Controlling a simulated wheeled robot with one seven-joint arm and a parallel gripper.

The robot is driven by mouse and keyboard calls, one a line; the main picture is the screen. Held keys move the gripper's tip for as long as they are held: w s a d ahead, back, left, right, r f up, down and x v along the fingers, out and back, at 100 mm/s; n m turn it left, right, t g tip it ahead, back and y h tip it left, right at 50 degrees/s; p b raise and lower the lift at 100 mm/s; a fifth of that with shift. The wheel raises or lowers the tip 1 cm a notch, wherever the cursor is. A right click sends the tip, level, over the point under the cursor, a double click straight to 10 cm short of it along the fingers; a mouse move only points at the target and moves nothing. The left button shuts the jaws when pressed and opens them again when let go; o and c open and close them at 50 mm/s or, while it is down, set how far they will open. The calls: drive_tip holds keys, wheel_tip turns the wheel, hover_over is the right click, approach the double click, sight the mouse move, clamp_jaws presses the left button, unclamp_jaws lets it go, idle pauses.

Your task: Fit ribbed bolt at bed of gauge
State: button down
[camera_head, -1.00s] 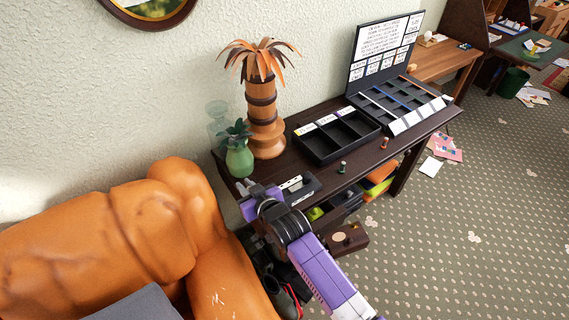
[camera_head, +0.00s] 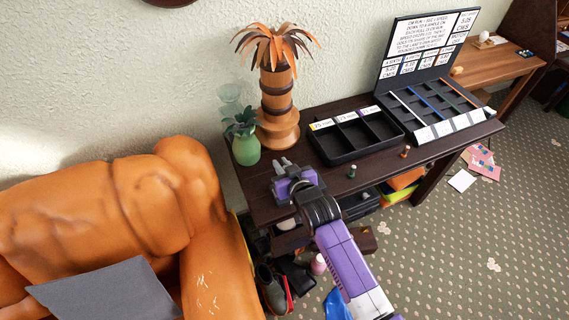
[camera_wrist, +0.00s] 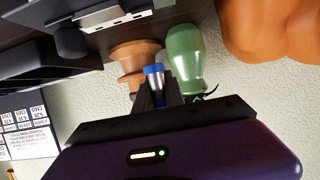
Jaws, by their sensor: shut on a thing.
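My gripper (camera_head: 279,163) is over the left end of the dark table (camera_head: 257,203), near the green vase. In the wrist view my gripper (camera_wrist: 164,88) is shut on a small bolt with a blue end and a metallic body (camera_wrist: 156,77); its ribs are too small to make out. A grey block with dark slots (camera_wrist: 112,16), which looks like the gauge, shows at the top of the wrist view, apart from the bolt. In the head view my gripper and arm hide that block. I cannot tell which part is its bed.
The green vase (camera_head: 245,149) and palm-shaped ornament (camera_head: 277,115) stand close behind my gripper. A black compartment tray (camera_head: 342,158) and a labelled sorting case (camera_head: 425,115) are to the right. Small green (camera_head: 352,172) and reddish (camera_head: 405,152) pieces stand near the table's front edge.

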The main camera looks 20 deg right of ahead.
drive_tip(key=shift+f+b, duration=2.4)
drive_tip(key=shift+f, duration=0.5)
drive_tip(key=shift+f+b, duration=0.7)
drive_tip(key=shift+f, duration=0.1)
drive_tip(key=c, duration=1.3)
unclamp_jaws()
drive_tip(key=shift+c, duration=0.2)
drive_tip(key=shift+s, duration=0.1)
drive_tip(key=v, duration=0.7)
drive_tip(key=shift+s+r, duration=0.2)
drive_tip(key=shift+s, duration=0.1)
